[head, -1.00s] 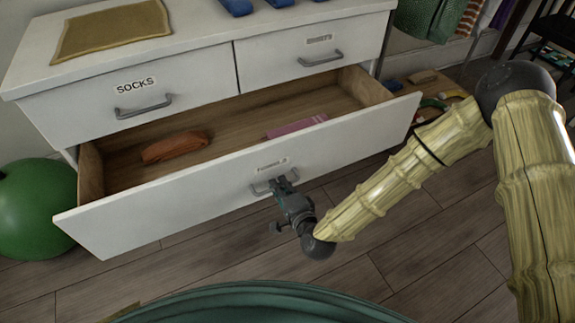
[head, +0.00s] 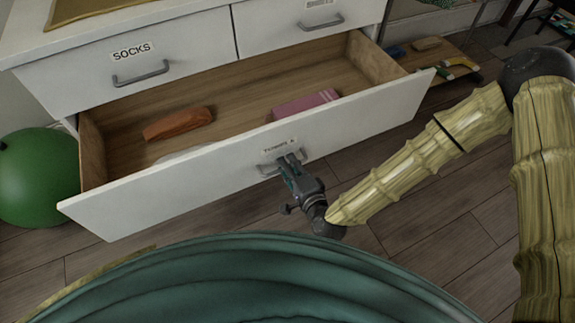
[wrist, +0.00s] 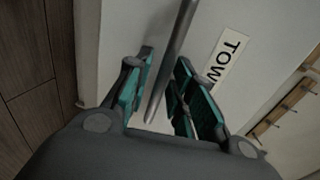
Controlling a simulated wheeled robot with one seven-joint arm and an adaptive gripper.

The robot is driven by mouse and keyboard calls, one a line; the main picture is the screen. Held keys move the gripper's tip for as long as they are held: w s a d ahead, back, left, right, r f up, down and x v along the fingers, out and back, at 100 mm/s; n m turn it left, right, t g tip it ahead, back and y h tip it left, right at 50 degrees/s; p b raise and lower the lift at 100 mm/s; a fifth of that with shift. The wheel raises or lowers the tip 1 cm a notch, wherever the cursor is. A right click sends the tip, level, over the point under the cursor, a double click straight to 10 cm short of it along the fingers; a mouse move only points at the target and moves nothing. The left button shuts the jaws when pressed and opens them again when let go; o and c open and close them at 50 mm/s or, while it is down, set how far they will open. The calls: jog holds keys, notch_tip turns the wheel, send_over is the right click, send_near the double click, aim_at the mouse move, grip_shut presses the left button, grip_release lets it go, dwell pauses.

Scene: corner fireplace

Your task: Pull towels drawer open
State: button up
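The wide lower drawer (head: 215,183) has a white front and stands far out of the dresser. Its label is blurred in the head view, but the wrist view shows the letters TOW on it (wrist: 228,60). The grey bar handle (head: 268,167) is below the label. My gripper (head: 287,163) is at the handle. In the wrist view its teal-padded fingers (wrist: 165,90) stand apart on either side of the handle bar (wrist: 170,62), with gaps showing. Inside the drawer lie an orange-brown folded cloth (head: 179,123), a pink one (head: 304,104) and part of a white one (head: 190,154).
The SOCKS drawer (head: 85,72) and a smaller drawer (head: 290,45) above are shut. A green ball (head: 38,178) is left of the dresser. A low wooden shelf (head: 436,86) with small items stands at right. Wooden floor is bare in front of the drawer.

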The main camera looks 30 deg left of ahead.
jog(key=shift+s+a, duration=0.1)
jog(key=shift+s+d, duration=0.15)
jog(key=shift+d, duration=0.05)
jog(key=v, duration=1.1)
jog(key=shift+d, duration=0.3)
jog(key=shift+s, duration=0.15)
jog(key=s+d+f+n+g+h, duration=0.3)
jog(key=d+f, duration=0.5)
jog(key=s+d+f+n+g+h, duration=0.2)
jog(key=d+f+h, duration=0.1)
jog(key=d+f, duration=0.5)
jog(key=s+d+f+n+g+h, duration=0.1)
jog(key=s+d+f+g+h, duration=0.2)
jog(key=d, duration=0.7)
jog(key=s+d+n+g+h, duration=0.1)
jog(key=s+d+h, duration=0.25)
jog(key=d, duration=0.55)
notch_tip(320, 180, up, 29)
jog(key=s+d+p, duration=0.1)
jog(key=p, duration=2.8)
jog(key=shift+s+g, duration=0.25)
jog(key=shift+g, duration=0.05)
